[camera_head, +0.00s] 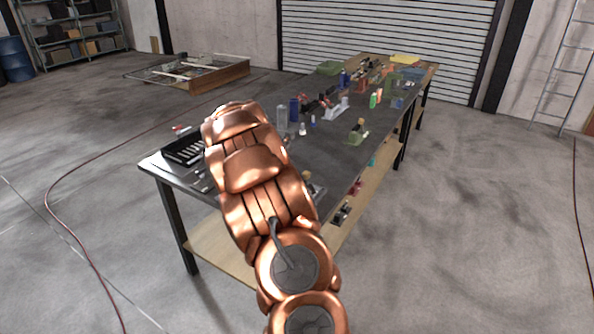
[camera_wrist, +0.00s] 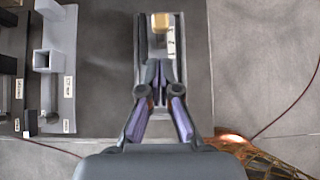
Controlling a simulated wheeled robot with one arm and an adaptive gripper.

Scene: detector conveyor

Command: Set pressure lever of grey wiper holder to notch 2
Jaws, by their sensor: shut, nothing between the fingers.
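In the wrist view my gripper (camera_wrist: 159,92) is shut and empty, its fingertips together over the near part of a narrow grey fixture (camera_wrist: 143,28). A tan block (camera_wrist: 160,22) sits at the fixture's far end, with a small white marked strip (camera_wrist: 171,42) beside it. This may be the grey wiper holder, but I cannot be sure. I cannot make out the lever's notch, and my fingers hide part of the fixture. I cannot tell whether the fingertips touch it. In the head view my arm hides the gripper and this fixture.
In the wrist view, a pale square-tube fixture (camera_wrist: 48,58) and a dark one (camera_wrist: 8,65), both with white labels, stand at left. In the head view, the long dark table (camera_head: 330,150) carries a black tray (camera_head: 183,150), bottles and several small devices. Floor right of the table is clear.

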